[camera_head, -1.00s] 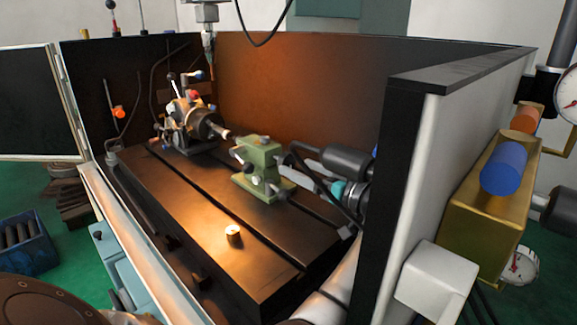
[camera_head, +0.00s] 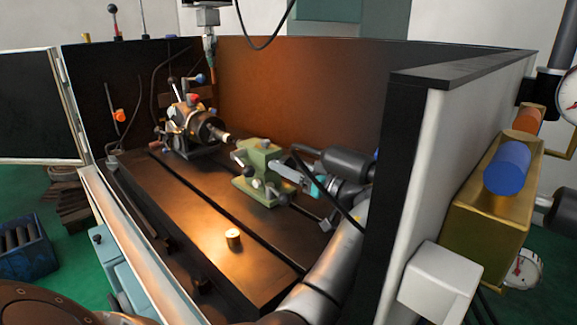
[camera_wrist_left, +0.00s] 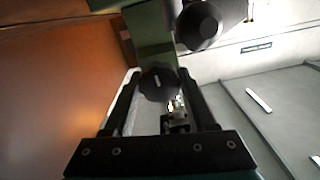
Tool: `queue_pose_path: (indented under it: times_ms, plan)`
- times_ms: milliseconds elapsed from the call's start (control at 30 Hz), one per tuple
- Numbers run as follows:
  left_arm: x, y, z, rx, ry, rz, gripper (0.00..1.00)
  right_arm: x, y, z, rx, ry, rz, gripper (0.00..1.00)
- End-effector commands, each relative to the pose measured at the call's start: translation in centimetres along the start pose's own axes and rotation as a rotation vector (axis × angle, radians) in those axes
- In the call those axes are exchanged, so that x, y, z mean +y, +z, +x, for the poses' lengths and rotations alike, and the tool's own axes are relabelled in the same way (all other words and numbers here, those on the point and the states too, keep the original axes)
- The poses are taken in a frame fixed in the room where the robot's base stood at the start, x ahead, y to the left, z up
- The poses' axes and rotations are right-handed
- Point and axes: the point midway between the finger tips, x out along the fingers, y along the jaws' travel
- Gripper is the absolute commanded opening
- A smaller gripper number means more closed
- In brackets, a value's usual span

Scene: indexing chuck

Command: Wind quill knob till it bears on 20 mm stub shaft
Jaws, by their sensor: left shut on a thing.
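The green tailstock (camera_head: 256,160) stands on the dark slotted table, facing the chuck (camera_head: 203,127). The pale stub shaft (camera_head: 226,138) sticks out of the chuck toward it. I cannot tell whether the tailstock's tip touches the shaft. My left gripper (camera_head: 284,172) is at the tailstock's right end. In the left wrist view the dark round quill knob (camera_wrist_left: 159,84) sits between the fingertips, and the gripper is shut on it. A second dark knob (camera_wrist_left: 200,25) shows beyond it, outside the fingers. My right gripper is not in view.
A small brass cylinder (camera_head: 233,238) stands on the bare front of the table (camera_head: 195,215). A dark enclosure wall (camera_head: 400,180) rises right of my left arm. A spindle-like part (camera_head: 209,45) hangs above the chuck.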

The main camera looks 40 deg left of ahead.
Motion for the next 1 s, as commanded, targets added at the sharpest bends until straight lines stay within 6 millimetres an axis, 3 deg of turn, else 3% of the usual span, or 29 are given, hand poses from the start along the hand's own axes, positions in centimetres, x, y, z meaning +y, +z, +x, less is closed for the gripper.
queue_pose_path:
  times_ms: [67, 400, 667, 1000]
  plan:
    - [0.0, 0.0, 0.0, 0.0, 0.001, 0.0, 0.4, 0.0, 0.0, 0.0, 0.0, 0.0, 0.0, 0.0]
    - [0.0, 0.0, 0.0, 0.0, 0.001, 0.0, 0.01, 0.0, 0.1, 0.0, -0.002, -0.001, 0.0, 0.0]
    - [0.0, 0.0, 0.0, 0.0, 0.001, 0.024, 0.01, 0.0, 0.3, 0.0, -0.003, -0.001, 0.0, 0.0]
    - [0.0, -0.2, 0.0, 0.0, 0.0, 0.219, 0.01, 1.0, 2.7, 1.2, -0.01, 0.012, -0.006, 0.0]
